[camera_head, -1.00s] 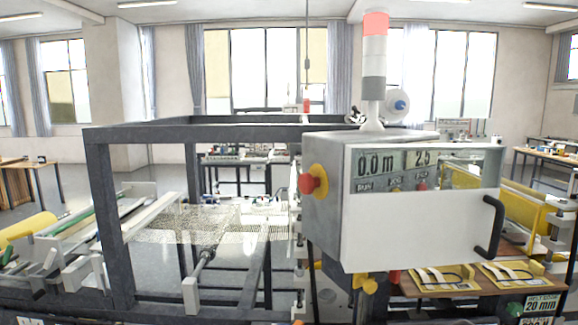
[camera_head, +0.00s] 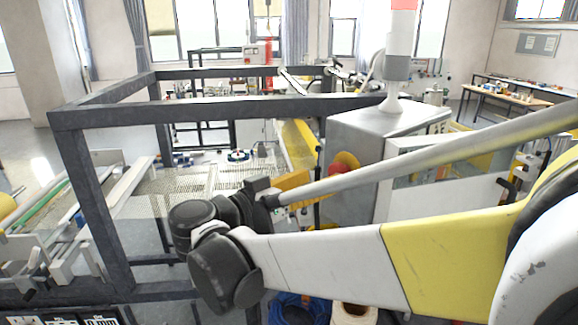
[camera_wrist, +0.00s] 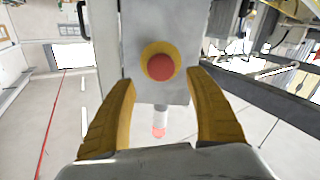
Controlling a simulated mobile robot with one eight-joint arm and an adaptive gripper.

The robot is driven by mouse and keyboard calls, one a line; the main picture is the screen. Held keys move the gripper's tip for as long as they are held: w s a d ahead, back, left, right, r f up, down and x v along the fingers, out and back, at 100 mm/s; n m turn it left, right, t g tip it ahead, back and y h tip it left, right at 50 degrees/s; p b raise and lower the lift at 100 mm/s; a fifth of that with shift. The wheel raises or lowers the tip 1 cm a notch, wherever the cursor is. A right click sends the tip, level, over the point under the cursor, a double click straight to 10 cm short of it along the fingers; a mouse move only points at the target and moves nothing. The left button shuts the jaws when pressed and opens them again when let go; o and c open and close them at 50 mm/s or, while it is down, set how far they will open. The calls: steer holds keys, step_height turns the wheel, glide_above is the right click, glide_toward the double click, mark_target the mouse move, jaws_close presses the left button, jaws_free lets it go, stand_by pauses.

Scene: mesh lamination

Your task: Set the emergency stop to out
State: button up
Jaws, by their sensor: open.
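The emergency stop is a red button on a yellow collar, on the side of the grey control box. In the wrist view the emergency stop (camera_wrist: 160,66) faces the camera on the box's side panel (camera_wrist: 150,25). My gripper (camera_wrist: 160,79) is open and empty, with its two yellow fingers left and right of the button in the picture. I see no contact, and cannot tell the remaining distance. Whether the button is in or out is unclear.
The signal tower (camera_head: 398,60) stands on top of the control box (camera_head: 365,125). A dark machine frame (camera_head: 90,190) stands to the left, and its bars (camera_wrist: 262,90) show at the right of the wrist view. My arm crosses in front of the box.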

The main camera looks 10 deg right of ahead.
mark_target(334, 172)
steer(key=x, duration=0.5)
steer(key=shift+w+d, duration=0.3)
jaws_close()
